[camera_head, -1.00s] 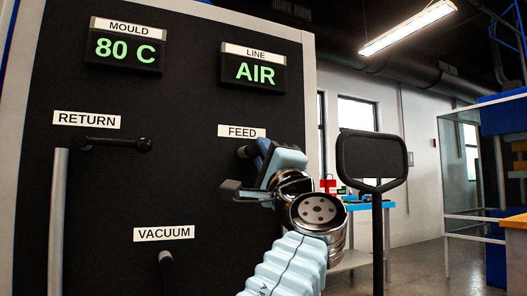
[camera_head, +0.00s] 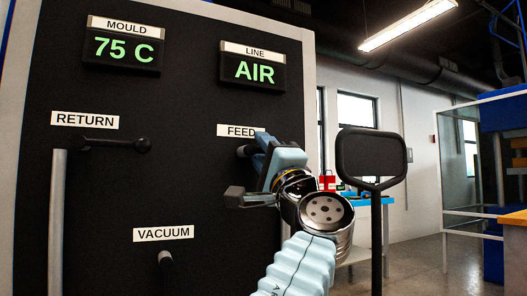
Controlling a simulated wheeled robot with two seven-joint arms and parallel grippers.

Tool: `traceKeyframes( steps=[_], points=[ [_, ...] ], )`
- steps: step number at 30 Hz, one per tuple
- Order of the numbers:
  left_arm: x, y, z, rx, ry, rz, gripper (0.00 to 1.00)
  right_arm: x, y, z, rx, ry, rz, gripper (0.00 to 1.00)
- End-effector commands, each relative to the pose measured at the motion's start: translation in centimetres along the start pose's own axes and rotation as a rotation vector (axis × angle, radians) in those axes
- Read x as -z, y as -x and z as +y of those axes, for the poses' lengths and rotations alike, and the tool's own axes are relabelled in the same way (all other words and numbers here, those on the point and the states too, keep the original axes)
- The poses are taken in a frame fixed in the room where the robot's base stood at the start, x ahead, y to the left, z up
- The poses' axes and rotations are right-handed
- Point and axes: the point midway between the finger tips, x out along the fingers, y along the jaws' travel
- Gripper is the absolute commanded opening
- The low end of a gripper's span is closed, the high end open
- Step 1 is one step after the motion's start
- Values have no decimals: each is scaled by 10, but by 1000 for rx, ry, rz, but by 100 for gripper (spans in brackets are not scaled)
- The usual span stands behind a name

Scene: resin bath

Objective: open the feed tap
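The feed tap (camera_head: 243,152) is on the black panel just below the white FEED label (camera_head: 240,130). Only its dark stub end shows; the rest of the handle is hidden behind my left gripper. My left gripper (camera_head: 249,171) is at the tap, with its arm coming up from below. One dark-tipped finger sticks out to the lower left, and a dark blue part shows at the upper side. The two look well apart, with black panel between them. I cannot tell whether either touches the handle. My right gripper is not in view.
The vacuum tap (camera_head: 166,262) points down. Displays read MOULD 75 C (camera_head: 123,48) and LINE AIR (camera_head: 254,71). A dark screen on a post (camera_head: 371,155) stands right of my arm.

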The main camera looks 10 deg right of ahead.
Motion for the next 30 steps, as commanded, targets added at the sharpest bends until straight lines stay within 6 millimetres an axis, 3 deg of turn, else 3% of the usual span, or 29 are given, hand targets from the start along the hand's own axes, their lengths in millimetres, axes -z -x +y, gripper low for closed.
traceKeyframes(
  steps=[6,10,14,20,22,30],
  points=[
    [0,1,0,0,-1,1,32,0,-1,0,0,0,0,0],
    [1,12,3,1,0,3,32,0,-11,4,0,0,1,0],
    [1,37,7,1,1,4,32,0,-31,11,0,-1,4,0],
    [0,92,8,1,1,4,32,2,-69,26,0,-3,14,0],
    [1,97,-1,-1,-2,4,32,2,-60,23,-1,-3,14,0],
    [0,130,0,-1,-1,2,32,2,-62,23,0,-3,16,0]
  ],
)
